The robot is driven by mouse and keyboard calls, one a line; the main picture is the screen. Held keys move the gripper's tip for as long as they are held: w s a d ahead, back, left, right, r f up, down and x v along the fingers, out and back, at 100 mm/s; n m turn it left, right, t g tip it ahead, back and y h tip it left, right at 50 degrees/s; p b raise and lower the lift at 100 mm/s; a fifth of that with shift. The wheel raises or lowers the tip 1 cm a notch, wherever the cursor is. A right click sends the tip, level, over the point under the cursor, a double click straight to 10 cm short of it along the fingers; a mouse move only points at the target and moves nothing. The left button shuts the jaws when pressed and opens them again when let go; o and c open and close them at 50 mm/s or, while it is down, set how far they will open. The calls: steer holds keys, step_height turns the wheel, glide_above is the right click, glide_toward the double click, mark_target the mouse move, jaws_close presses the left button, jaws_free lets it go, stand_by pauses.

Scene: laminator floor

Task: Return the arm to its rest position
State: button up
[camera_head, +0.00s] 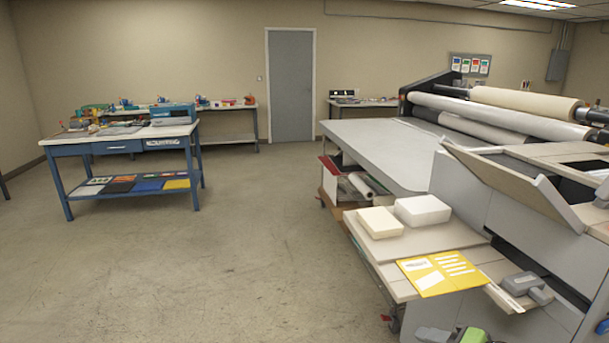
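My gripper and arm are not seen for certain in the head view. The head view looks across a workshop floor, with a large laminator (475,200) filling the right side. No object is seen held.
A side shelf (405,245) holds two pale blocks, a yellow printed sheet (441,273) and a grey tool (525,286). Green and grey items (472,335) show at the bottom edge. A blue workbench (120,145) stands left. Open floor (220,260) lies between; a grey door (290,85) is behind.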

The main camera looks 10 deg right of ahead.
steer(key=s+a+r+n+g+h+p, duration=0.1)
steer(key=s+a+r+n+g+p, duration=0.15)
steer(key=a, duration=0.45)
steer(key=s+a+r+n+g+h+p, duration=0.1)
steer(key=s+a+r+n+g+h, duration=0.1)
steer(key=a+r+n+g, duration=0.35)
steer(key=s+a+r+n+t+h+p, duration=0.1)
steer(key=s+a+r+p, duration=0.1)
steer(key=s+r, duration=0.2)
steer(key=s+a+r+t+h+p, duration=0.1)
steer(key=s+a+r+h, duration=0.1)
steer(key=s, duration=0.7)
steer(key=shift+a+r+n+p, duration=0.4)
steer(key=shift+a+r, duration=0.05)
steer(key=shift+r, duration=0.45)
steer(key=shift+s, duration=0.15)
